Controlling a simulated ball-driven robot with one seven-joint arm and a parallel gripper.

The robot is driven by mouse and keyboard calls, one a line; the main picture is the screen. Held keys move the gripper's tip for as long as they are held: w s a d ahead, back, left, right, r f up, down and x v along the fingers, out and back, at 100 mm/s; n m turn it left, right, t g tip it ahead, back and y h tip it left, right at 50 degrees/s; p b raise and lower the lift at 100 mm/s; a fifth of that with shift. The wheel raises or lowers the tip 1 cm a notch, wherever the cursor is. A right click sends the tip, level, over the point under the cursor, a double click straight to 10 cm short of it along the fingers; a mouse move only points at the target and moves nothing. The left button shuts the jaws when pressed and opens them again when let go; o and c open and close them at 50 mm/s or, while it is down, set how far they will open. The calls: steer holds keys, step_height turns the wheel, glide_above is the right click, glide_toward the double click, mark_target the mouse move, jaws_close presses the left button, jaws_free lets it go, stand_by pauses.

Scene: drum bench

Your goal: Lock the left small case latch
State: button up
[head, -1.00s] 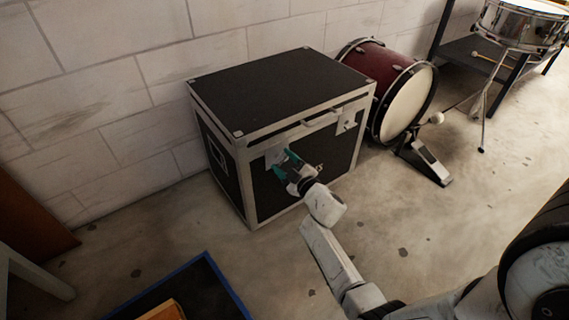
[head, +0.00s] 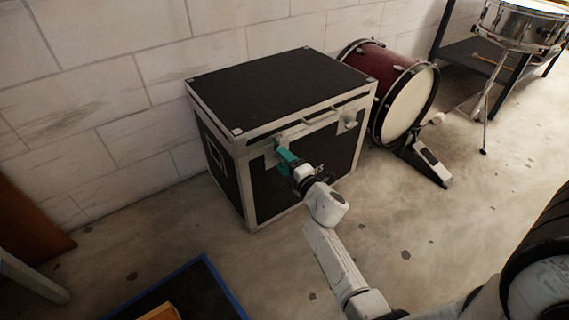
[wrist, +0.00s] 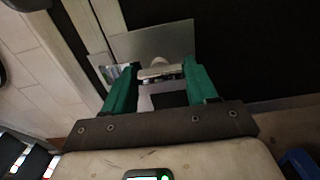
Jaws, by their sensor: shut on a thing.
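The black case (head: 280,95) with silver edges stands on the floor against the wall. Its left small latch (wrist: 155,40) is a metal plate with a small turning piece, on the front face near the top left; my fingers mostly hide it in the head view. My gripper (wrist: 158,72) has green fingers, one on each side of the latch's turning piece, and is shut on it. In the head view my gripper (head: 282,153) reaches the front of the case from the lower right. Whether the latch is locked cannot be told.
A second latch (head: 349,121) is on the case's right front. A red bass drum (head: 392,85) with a pedal (head: 428,163) stands right of the case. A blue-edged dark mat or tray (head: 205,290) lies at lower left.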

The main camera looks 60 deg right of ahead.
steer(key=shift+a+f+n, duration=0.1)
steer(key=shift+n, duration=0.4)
steer(key=o, duration=1.1)
steer(key=shift+c, duration=0.2)
steer(key=p+v, duration=0.1)
steer(key=v, duration=0.9)
steer(key=shift+s+p, duration=0.35)
steer(key=shift+a, duration=0.15)
